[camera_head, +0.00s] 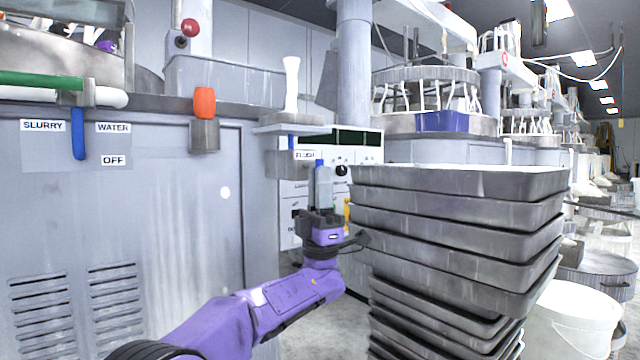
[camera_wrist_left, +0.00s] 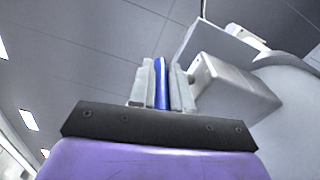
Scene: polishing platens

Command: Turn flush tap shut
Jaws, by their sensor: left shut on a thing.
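My left gripper (camera_head: 322,182) comes up from below in the head view. It is shut on the blue lever (camera_head: 320,162) of the flush tap, beside the FLUSH label (camera_head: 306,155). In the left wrist view the blue lever (camera_wrist_left: 161,85) stands upright between the two grey fingers (camera_wrist_left: 161,88). A grey block (camera_wrist_left: 235,85) lies just right of the fingers there. Most of the lever is hidden by the fingers in the head view, and I cannot make out the tap's body clearly. My right gripper is not in view.
A tall stack of grey trays (camera_head: 460,220) stands close right of my left gripper. A grey cabinet (camera_head: 180,230) is at the left, with another blue lever (camera_head: 78,133) hanging by the SLURRY and WATER labels. A white bucket (camera_head: 575,320) is at the lower right.

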